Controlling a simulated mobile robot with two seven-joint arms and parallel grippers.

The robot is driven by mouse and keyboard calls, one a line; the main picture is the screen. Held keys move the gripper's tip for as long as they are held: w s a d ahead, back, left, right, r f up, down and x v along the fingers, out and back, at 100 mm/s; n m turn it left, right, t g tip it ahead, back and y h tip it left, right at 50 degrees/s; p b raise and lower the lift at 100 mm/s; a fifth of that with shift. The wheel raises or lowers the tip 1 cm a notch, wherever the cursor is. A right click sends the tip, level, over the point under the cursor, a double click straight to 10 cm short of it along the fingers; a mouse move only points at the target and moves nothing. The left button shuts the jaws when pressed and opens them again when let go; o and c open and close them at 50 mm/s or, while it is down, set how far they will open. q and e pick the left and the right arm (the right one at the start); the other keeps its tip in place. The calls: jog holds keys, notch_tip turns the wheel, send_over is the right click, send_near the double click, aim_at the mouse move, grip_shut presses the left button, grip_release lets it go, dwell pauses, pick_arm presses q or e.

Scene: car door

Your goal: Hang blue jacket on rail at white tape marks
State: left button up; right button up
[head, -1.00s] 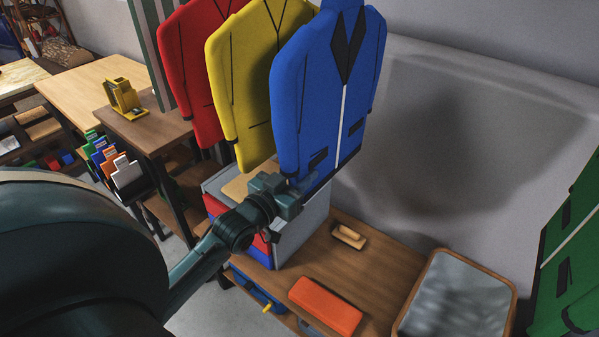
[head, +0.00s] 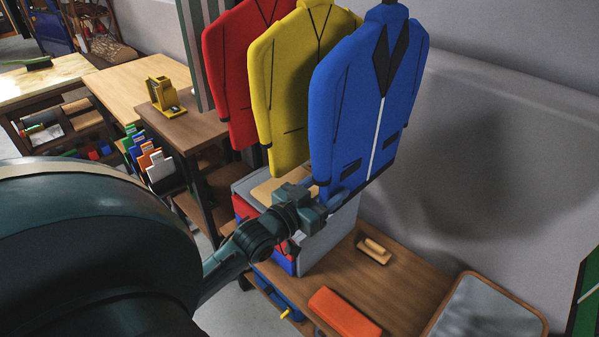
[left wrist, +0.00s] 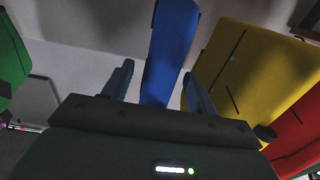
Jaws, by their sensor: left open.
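The blue jacket (head: 365,105) hangs upright, the rightmost and nearest of three jackets in the head view. My left gripper (head: 328,198) is at its lower left, by the sleeve cuff and hem. In the left wrist view the two fingers (left wrist: 158,82) are spread apart, and the blue jacket (left wrist: 170,45) shows edge-on in the gap between them. The gripper is open; whether a finger touches the cloth I cannot tell. The rail and white tape marks are out of view. My right gripper is not in view.
A yellow jacket (head: 287,100) and a red jacket (head: 230,75) hang close on the left. Below are a grey bin (head: 325,240), a brush (head: 374,250), an orange box (head: 344,312) and a tray (head: 540,318). A green jacket (head: 584,300) is at the right edge.

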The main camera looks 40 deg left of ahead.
pick_arm(q)
jog(key=s, duration=1.1)
jog(key=shift+s+a+r+b, duration=0.15)
jog(key=shift+s+a+b, duration=0.05)
jog(key=shift+a+b, duration=0.2)
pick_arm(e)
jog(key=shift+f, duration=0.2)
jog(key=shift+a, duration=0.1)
pick_arm(q)
jog(key=s+d+f+m+g+h+p, duration=0.1)
jog(key=s+d+f+g+p, duration=0.1)
jog(key=d+f, duration=0.5)
jog(key=s+d+f+m+g+h+p, duration=0.1)
jog(key=s+d+f+g+p, duration=0.2)
jog(key=d, duration=0.7)
notch_tip(320, 180, down, 4)
jog(key=shift+s+d+r+g, duration=0.15)
jog(key=shift+s+g, duration=0.15)
jog(key=shift+g, duration=0.9)
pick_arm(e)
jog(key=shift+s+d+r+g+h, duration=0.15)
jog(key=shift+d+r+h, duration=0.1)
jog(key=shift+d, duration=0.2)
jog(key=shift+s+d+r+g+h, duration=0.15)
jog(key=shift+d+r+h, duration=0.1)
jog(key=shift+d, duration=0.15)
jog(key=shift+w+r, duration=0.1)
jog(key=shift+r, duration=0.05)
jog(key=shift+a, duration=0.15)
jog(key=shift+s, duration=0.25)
